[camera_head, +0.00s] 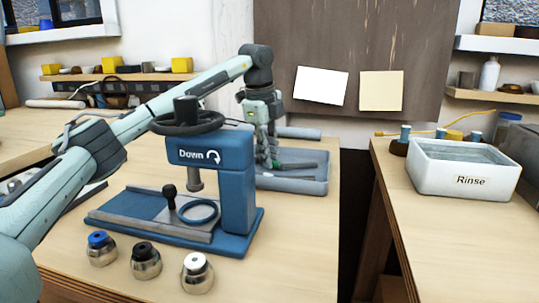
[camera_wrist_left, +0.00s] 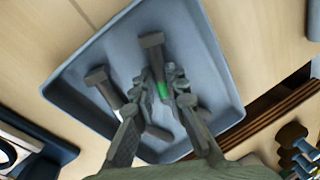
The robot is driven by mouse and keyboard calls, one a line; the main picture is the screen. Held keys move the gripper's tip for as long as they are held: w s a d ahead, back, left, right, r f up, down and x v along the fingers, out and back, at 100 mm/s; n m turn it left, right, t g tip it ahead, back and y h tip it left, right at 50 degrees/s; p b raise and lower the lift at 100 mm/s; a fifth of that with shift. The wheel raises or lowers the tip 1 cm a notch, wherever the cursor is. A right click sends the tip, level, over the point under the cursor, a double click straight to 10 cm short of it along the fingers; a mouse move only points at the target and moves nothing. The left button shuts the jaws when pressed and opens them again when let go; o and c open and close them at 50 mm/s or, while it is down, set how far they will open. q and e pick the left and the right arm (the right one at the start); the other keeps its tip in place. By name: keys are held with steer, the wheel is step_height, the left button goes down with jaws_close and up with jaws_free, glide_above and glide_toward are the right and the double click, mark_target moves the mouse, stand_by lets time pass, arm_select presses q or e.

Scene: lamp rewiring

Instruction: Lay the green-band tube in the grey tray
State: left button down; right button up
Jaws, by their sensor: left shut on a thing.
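The green-band tube (camera_wrist_left: 152,50) is dark grey with a bright green band, and it lies between the fingers of my left gripper (camera_wrist_left: 162,88) in the left wrist view. The gripper is shut on it. The grey tray (camera_wrist_left: 85,60) is beneath; whether the tube touches its floor I cannot tell. Another dark tube (camera_wrist_left: 98,80) with a pale band lies in the tray beside it, partly behind a finger. In the head view my left gripper (camera_head: 268,160) points down into the grey tray (camera_head: 315,187), behind the blue press. My right gripper is out of view.
The blue press (camera_head: 238,180) marked "Down" stands before the tray and hides part of it. Several capped metal pots (camera_head: 145,262) stand at the table's front. A gap separates this table from the right bench with the white "Rinse" basin (camera_head: 460,180).

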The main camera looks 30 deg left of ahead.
arm_select(q)
steer(key=shift+f, duration=0.2)
steer(key=c, duration=1.6)
jaws_free()
steer(key=shift+o, duration=0.2)
steer(key=shift+r, duration=0.2)
steer(key=v, duration=1.2)
steer(key=shift+r, duration=0.1)
